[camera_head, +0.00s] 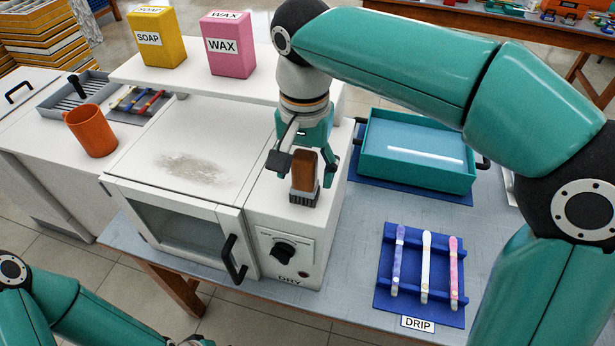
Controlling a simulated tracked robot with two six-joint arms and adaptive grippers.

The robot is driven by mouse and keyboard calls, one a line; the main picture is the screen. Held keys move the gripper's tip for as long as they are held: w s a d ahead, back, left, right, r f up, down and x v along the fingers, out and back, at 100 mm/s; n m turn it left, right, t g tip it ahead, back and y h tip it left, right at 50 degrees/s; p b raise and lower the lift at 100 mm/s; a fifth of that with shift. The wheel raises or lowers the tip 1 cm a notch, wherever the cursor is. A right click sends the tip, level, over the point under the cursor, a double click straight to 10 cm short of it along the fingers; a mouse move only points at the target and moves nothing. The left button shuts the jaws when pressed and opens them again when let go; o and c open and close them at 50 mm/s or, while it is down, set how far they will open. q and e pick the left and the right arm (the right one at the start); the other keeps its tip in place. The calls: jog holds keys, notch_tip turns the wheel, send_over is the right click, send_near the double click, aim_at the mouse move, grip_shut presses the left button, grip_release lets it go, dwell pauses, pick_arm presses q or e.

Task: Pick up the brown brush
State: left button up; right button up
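The brown brush (304,172) stands upright on the right part of the white dryer's top, with its brown handle up and grey bristles down. My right gripper (306,160) hangs over it, pointing down. Its fingers are spread, one to the left and one to the right of the handle. A gap shows on the right side; whether the left finger touches is hard to tell. My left arm shows at the bottom left, but its gripper is outside the picture.
The white dryer (145,165) has a grey smudge on top. A teal tray of liquid (400,150) and a blue drip rack (385,270) with colored strips stand right. An orange mug (90,132), yellow soap box (157,35) and pink wax box (229,48) stand left and behind.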

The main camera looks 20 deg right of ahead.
jog(key=c, duration=1)
jog(key=shift+r, duration=0.15)
